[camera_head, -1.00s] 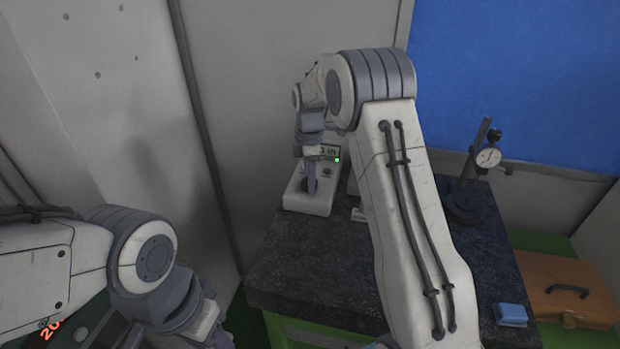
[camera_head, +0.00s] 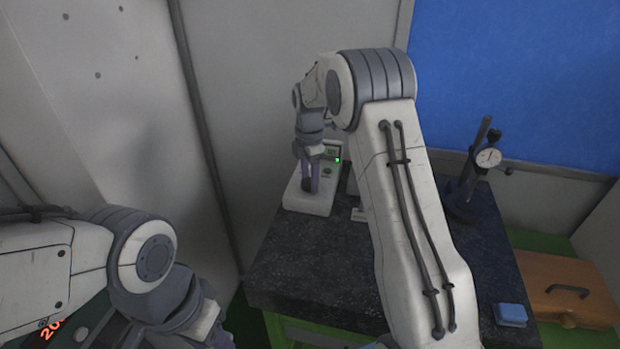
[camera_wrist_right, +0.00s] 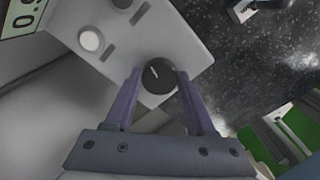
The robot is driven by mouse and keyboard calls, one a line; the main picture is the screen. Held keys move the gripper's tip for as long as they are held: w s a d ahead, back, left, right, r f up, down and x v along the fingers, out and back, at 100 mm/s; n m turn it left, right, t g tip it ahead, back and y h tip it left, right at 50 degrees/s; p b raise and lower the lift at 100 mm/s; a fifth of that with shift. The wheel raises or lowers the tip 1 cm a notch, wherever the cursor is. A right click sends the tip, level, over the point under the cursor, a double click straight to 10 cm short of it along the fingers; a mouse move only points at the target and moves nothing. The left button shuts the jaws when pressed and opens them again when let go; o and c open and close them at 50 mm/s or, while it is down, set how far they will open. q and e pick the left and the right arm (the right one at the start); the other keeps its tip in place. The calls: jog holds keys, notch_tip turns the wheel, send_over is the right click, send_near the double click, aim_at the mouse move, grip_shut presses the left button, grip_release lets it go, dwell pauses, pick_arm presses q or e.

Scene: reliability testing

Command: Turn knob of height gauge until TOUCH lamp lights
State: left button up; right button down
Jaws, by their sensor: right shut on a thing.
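My left gripper is out of view.
A dial gauge (camera_head: 487,158) on a stand is at the table's right. A blue block (camera_head: 511,315) lies near the right edge. An orange-brown case (camera_head: 568,290) sits beyond it. The table's front left (camera_head: 310,275) is clear. My right arm hides the middle.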

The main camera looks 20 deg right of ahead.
aim_at(309, 181)
jog(key=shift+c, duration=1.2)
grip_release()
jog(key=shift+r, duration=0.15)
jog(key=shift+r, duration=0.3)
notch_tip(309, 181, up, 10)
jog(key=b, duration=0.2)
jog(key=shift+f+b, duration=0.15)
jog(key=shift+b, duration=0.25)
